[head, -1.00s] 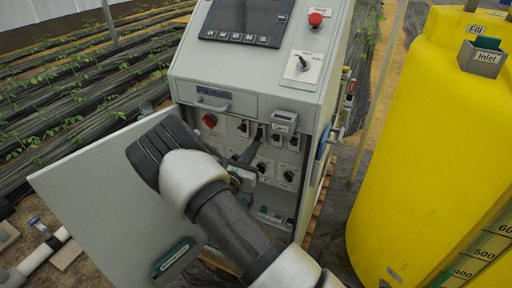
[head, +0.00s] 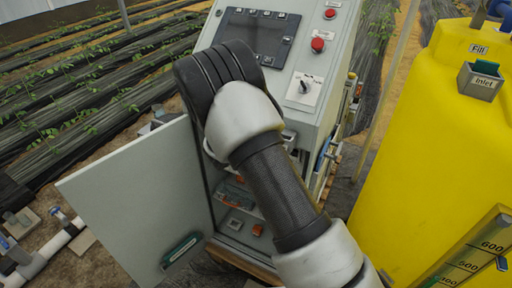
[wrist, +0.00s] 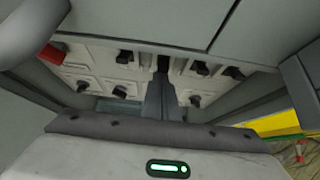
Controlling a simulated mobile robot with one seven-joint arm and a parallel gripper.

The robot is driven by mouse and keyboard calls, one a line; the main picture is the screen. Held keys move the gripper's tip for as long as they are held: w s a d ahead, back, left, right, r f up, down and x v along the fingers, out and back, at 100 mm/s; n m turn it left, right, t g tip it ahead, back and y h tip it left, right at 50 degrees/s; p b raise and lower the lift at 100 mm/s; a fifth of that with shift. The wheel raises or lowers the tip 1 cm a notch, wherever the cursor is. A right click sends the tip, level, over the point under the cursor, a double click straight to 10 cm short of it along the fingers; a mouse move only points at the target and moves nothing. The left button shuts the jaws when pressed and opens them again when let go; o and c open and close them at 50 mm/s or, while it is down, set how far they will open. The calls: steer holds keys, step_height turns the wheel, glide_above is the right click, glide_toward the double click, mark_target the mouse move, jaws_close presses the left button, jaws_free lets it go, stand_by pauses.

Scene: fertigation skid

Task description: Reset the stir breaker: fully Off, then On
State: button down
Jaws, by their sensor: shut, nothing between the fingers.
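In the wrist view, a row of black breaker toggles runs across the upper part of the open cabinet: one toggle (wrist: 125,57) is left of my gripper, and two more, a nearer one (wrist: 202,68) and a farther one (wrist: 234,73), are to its right. My gripper (wrist: 162,76) is shut and empty, its narrow fingers pointing into the row. The fingertips overlap a dark toggle in the middle; whether they touch it is unclear. No labels are legible, so I cannot tell which breaker is stir or its position. In the head view my arm hides the gripper and breakers.
A red knob (wrist: 52,54) and lower rotary knobs (wrist: 82,87) sit near the breakers. The open cabinet door (head: 140,205) stands left. The sloped control panel (head: 312,62) is above, and a yellow tank (head: 430,150) stands to the right.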

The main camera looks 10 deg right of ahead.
steer(key=shift+f, duration=0.1)
steer(key=shift+r, duration=0.85)
steer(key=shift+w, duration=0.1)
step_height(320, 180, down, 4)
steer(key=s+a+b, duration=0.2)
steer(key=b, duration=0.1)
steer(key=s+a+r, duration=0.2)
steer(key=s+r, duration=0.3)
steer(key=r, duration=0.2)
steer(key=shift+s+a+r+p, duration=0.25)
steer(key=shift+a+r+p, duration=0.05)
steer(key=shift+a+r, duration=0.1)
